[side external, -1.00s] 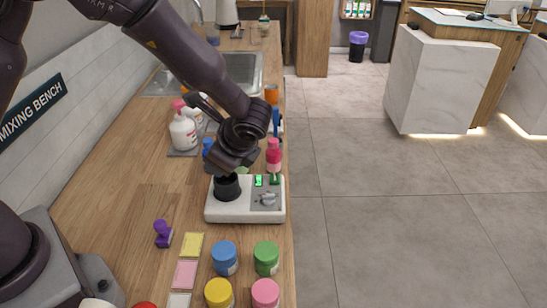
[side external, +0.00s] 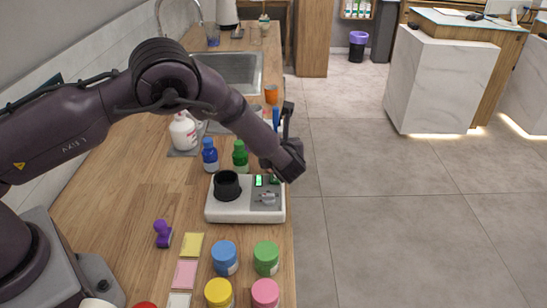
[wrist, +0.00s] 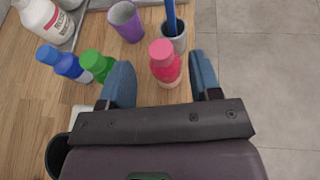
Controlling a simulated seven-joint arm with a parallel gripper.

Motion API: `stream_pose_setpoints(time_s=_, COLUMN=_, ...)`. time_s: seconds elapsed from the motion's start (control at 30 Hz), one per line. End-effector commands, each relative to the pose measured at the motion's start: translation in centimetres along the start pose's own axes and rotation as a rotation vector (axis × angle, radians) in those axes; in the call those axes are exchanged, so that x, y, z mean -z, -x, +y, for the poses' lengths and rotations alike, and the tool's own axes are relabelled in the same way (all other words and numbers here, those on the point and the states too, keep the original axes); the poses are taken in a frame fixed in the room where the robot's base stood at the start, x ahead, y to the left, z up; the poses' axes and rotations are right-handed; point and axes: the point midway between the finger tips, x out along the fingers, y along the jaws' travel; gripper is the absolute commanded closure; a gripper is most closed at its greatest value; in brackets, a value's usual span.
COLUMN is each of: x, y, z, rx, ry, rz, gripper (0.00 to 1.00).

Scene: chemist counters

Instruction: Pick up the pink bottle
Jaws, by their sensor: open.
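The pink bottle (wrist: 164,66) stands upright on the counter in the wrist view, with a lighter pink cap. In that view it shows between the two blue fingers of my open gripper (wrist: 161,78), with gaps on both sides. I cannot tell how far ahead of the fingertips it is. In the side view my arm hides the bottle, and my wrist hangs at the counter's right edge.
A green bottle (side external: 240,156) and a blue bottle (side external: 210,155) stand left of the pink one. A white mixing device (side external: 228,208) is in front. A purple cup (wrist: 126,22) and a grey cup (wrist: 174,36) stand close behind. The floor lies right of the counter edge.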

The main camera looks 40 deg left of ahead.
Motion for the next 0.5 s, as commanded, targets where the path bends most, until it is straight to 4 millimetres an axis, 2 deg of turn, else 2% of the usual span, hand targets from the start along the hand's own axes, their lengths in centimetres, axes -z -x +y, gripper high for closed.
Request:
stream_pose_setpoints(time_s=0.17, x=0.0, y=-1.2, z=0.0, rx=0.0, ry=0.0, rz=0.001, gripper=0.42)
stream_pose_setpoints(time_s=0.4, x=-0.1, y=-4.8, z=0.0, rx=-0.003, ry=0.002, rz=0.002, gripper=0.42)
stream_pose_setpoints(time_s=0.5, x=-0.2, y=-5.7, z=-0.1, rx=0.0, ry=0.002, rz=0.002, gripper=0.42)
